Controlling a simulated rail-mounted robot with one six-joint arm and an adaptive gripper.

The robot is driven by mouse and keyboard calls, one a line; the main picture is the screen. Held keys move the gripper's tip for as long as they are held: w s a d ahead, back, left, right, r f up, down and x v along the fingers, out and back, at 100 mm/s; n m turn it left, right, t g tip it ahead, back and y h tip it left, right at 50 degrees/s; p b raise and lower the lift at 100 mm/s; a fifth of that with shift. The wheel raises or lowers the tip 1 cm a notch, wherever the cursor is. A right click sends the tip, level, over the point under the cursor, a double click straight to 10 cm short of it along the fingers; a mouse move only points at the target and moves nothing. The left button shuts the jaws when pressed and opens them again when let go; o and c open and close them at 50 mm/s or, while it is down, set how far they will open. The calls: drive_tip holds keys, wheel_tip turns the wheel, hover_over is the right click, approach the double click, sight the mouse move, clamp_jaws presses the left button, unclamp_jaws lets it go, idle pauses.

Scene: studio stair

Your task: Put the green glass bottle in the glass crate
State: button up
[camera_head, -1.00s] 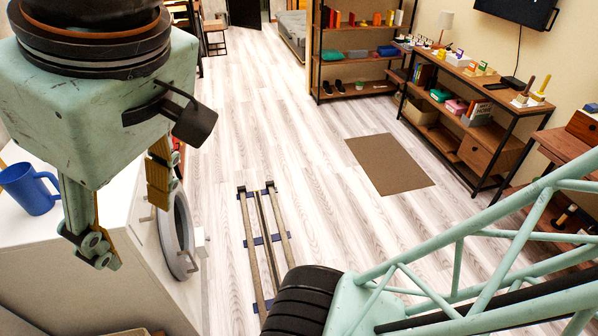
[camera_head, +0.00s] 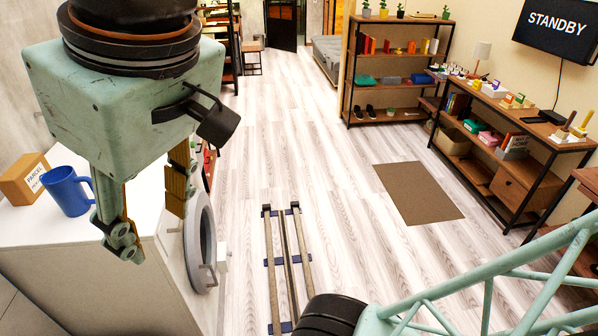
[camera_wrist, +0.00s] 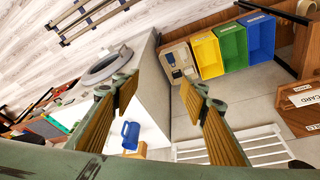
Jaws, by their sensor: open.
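I cannot make out a green glass bottle in either current view. I cannot tell a glass crate either; in the wrist view a wooden crate labelled CARD (camera_wrist: 300,98) stands at the right edge, with another partly cut-off labelled crate beside it. My gripper (camera_head: 150,218) points down in the head view, fingers apart and empty, beside the white washing machine top. In the wrist view my gripper (camera_wrist: 160,92) is spread open with nothing between its fingers.
A blue mug (camera_head: 68,190) and a parcel box (camera_head: 24,180) stand on the white top (camera_head: 110,222) near my gripper. The wrist view shows yellow (camera_wrist: 207,56), green (camera_wrist: 232,44) and blue (camera_wrist: 259,37) bins and a white slatted rack (camera_wrist: 230,146). Open floor lies around the brown mat (camera_head: 418,192).

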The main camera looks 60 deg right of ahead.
drive_tip(key=w+d+r+n+g+p, duration=0.1)
drive_tip(key=w+d+r+n, duration=0.15)
drive_tip(key=w, duration=0.85)
drive_tip(key=w+d+r+n+p, duration=0.1)
drive_tip(key=w+d+r+n, duration=0.2)
drive_tip(key=w, duration=0.8)
drive_tip(key=w+d+r+n+g+p, duration=0.15)
drive_tip(key=w+d, duration=0.25)
drive_tip(key=w, duration=0.7)
drive_tip(key=w+d+f+n+p, duration=0.1)
drive_tip(key=w+d+f, duration=0.3)
drive_tip(key=w, duration=0.4)
drive_tip(key=w+d+f+n+y+p, duration=0.1)
drive_tip(key=w+d+f+n, duration=0.3)
drive_tip(key=w+d, duration=0.3)
drive_tip(key=w+d+f+n+g+p, duration=0.1)
drive_tip(key=w+d+f+n, duration=0.2)
drive_tip(key=w+d+f, duration=0.2)
drive_tip(key=shift+w+d, duration=0.3)
drive_tip(key=shift+w, duration=0.65)
drive_tip(key=shift+w+d, duration=0.3)
drive_tip(key=shift+w, duration=0.65)
drive_tip(key=shift+w+d+f, duration=0.25)
drive_tip(key=shift+d+f, duration=0.05)
drive_tip(key=shift+f, duration=0.1)
wheel_tip(320, 180, down, 8)
drive_tip(key=a, duration=0.1)
drive_tip(key=shift+f, duration=0.25)
drive_tip(key=shift+w, duration=0.1)
